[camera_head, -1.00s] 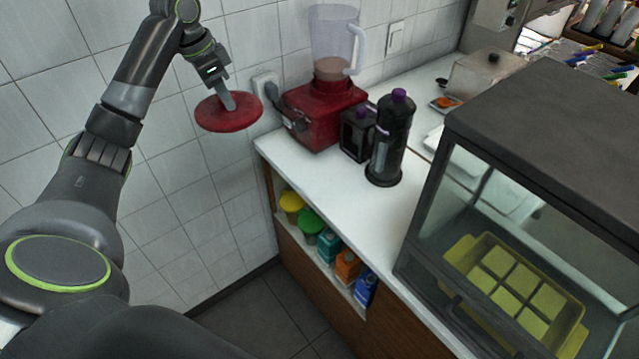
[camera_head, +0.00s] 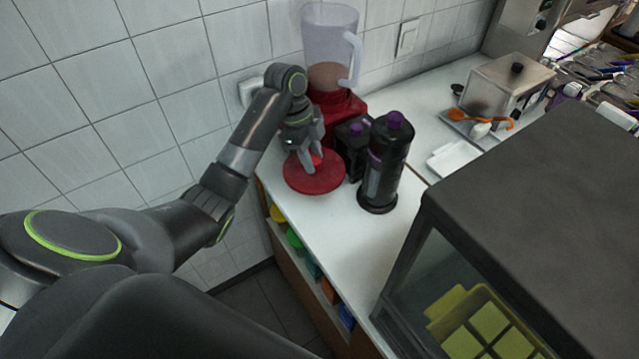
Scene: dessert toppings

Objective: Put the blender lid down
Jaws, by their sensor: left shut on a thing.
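The blender lid (camera_head: 316,182) is a red disc with a small knob on top. It is level, over the left end of the white counter, in front of the blender (camera_head: 331,50). I cannot tell whether it touches the counter. My left gripper (camera_head: 312,162) is above the lid, its fingers pointing down and shut on the lid's knob. The blender has a clear jug with a brown mix inside and no lid on top. My right gripper is not in view.
A black bottle with a purple cap (camera_head: 386,160) and a dark box-shaped item (camera_head: 353,148) stand just right of the lid. The counter (camera_head: 345,240) is clear in front of them. A glass display case (camera_head: 520,200) fills the right side.

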